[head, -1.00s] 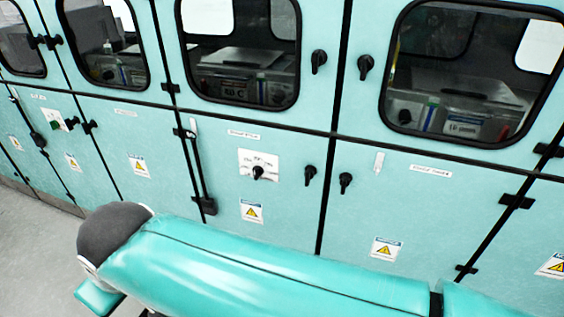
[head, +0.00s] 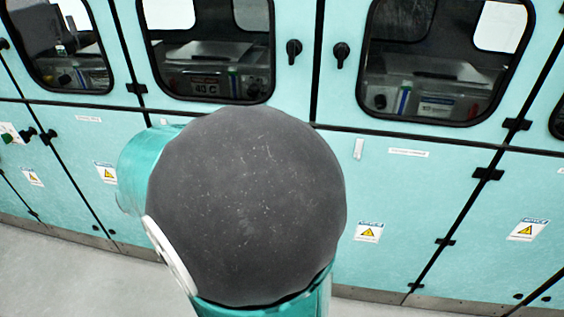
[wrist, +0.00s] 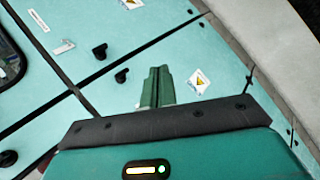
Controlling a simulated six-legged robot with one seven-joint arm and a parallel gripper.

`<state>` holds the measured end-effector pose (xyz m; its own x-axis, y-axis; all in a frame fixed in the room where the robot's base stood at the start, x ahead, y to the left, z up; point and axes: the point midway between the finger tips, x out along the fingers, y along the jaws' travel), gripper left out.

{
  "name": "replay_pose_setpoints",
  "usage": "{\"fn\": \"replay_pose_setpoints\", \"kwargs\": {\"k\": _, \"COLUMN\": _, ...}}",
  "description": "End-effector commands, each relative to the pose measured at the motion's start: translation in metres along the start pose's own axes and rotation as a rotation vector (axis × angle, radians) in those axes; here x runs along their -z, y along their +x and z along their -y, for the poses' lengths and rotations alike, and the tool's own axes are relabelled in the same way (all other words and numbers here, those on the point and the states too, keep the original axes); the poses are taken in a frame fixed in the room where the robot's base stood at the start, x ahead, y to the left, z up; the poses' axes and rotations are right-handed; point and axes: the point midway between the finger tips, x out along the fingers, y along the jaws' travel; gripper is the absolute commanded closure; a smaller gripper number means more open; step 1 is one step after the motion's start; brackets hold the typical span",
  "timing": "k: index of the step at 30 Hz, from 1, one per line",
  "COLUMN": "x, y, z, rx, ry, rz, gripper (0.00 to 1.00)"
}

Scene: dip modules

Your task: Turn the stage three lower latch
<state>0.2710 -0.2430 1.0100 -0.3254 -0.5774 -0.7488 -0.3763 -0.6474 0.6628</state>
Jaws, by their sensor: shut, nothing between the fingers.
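In the wrist view, two small black lower latches sit on either side of a black door seam. One latch (wrist: 100,52) is on the door with a white tag; the other latch (wrist: 121,75) is on the neighbouring door, closer to my gripper. My gripper (wrist: 158,72) has its green fingers together and empty, beside the nearer latch in the picture; contact cannot be told. In the head view my arm hides both lower latches and the gripper. The stage labels are too small to read, so I cannot tell which latch is stage three's.
Upper windowed doors carry a left black handle (head: 293,52) and a right black handle (head: 341,55). A warning sign (wrist: 198,80) is on the nearer latch's door. Black hinges (head: 488,174) stick out at right. Grey floor (head: 60,270) is clear at lower left.

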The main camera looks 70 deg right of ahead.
Motion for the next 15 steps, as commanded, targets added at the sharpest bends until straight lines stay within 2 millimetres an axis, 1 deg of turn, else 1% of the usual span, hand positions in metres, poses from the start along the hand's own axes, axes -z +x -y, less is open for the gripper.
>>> {"fn": "replay_pose_setpoints", "kwargs": {"k": 1, "x": 0.006, "y": 0.020, "z": -0.010, "rx": -0.079, "ry": 0.011, "rz": 0.041, "gripper": 1.00}}
{"fn": "replay_pose_setpoints", "kwargs": {"k": 6, "x": 0.025, "y": 0.075, "z": -0.049, "rx": -0.358, "ry": 0.050, "rz": 0.110, "gripper": 1.00}}
{"fn": "replay_pose_setpoints", "kwargs": {"k": 8, "x": 0.031, "y": 0.093, "z": -0.061, "rx": -0.454, "ry": 0.054, "rz": 0.119, "gripper": 1.00}}
{"fn": "replay_pose_setpoints", "kwargs": {"k": 9, "x": 0.035, "y": 0.106, "z": -0.069, "rx": -0.517, "ry": 0.054, "rz": 0.123, "gripper": 1.00}}
{"fn": "replay_pose_setpoints", "kwargs": {"k": 12, "x": 0.045, "y": 0.133, "z": -0.086, "rx": -0.657, "ry": 0.044, "rz": 0.111, "gripper": 1.00}}
{"fn": "replay_pose_setpoints", "kwargs": {"k": 15, "x": 0.053, "y": 0.154, "z": -0.097, "rx": -0.758, "ry": 0.030, "rz": 0.087, "gripper": 1.00}}
